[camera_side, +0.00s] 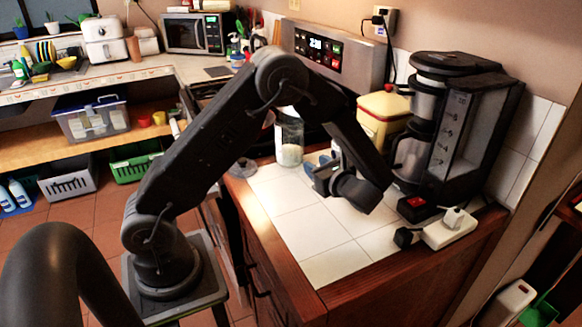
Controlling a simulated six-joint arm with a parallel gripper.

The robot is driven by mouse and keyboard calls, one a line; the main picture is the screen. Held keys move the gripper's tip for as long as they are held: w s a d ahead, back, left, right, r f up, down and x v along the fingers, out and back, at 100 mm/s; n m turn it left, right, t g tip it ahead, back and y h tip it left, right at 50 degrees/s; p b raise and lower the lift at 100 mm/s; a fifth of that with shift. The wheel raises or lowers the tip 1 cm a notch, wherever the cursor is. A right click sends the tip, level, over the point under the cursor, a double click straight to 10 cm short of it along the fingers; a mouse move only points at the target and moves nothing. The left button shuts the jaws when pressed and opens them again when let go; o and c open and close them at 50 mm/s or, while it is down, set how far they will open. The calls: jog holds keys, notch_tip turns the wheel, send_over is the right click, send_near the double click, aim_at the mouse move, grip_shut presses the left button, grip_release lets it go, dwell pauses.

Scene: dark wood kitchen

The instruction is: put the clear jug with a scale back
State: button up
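A clear, upright vessel (289,140) with something pale in its bottom stands at the back left of the white tiled counter; no scale marks can be made out on it. My gripper (322,178) is low over the tiles, to the right of and in front of the pale-bottomed vessel and left of the coffee maker. Its fingers are small and dark, so their opening is unclear.
A blue item (317,160) lies just behind my gripper. A yellow canister (383,115) stands behind my forearm. A white power strip (449,230) with plugs and a red-switched box (417,207) lie at the right counter edge. The front tiles (320,240) are clear.

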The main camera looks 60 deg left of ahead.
jog(key=s+d+r+n+t+h, duration=0.3)
jog(key=s+d+r+n+h, duration=0.4)
jog(key=s+n+h, duration=0.1)
jog(key=s+d+r+n+t+h, duration=0.3)
jog(key=s+d+r+n+h, duration=0.3)
jog(key=s+d+n+h, duration=0.2)
jog(key=s, duration=0.2)
jog(key=shift+s+r+t+h, duration=0.3)
jog(key=shift+r+t, duration=0.05)
jog(key=shift+t, duration=0.05)
